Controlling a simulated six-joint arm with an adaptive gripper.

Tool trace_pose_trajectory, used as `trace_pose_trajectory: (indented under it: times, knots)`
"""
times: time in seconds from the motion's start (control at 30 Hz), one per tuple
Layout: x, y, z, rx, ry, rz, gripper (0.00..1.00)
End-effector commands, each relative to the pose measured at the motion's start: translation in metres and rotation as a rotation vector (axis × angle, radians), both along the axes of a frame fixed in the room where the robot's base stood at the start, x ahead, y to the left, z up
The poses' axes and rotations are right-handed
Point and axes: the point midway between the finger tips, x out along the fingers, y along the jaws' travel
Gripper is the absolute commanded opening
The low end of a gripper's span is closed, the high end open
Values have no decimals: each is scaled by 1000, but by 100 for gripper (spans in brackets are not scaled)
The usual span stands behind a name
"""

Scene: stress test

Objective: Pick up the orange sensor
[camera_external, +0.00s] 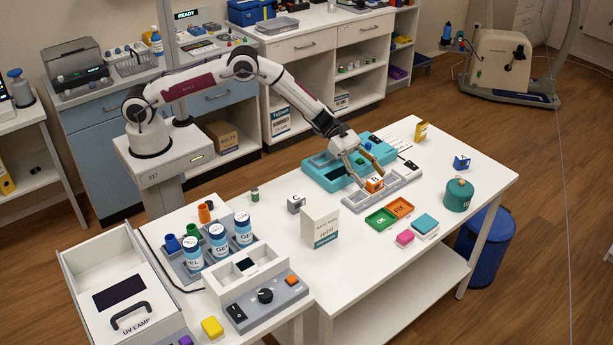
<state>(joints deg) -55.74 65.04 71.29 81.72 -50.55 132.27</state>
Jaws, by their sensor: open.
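The orange sensor (374,185) is a small orange block marked B. It sits on the grey tray (358,201) near the middle of the white table. My gripper (370,174) is open and points down close to the orange block. Its fingers appear to be at or just above the block. Whether they touch it is too small to tell.
A teal case (318,166) lies just behind the grey tray. Green and orange bins (381,218) lie in front. A grey block marked C (296,203) and a white box (320,228) stand to the left. A green canister (459,195) stands at right.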

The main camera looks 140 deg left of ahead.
Motion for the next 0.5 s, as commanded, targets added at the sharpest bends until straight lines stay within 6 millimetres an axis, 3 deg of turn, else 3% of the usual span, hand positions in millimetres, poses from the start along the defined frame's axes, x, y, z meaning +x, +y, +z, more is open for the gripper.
trace_pose_trajectory:
  times: [0.3, 0.5]
  knots:
    - [23, 2, -9, 1, 0, 0, 58]
    - [28, 2, -11, 0, 0, 1, 58]
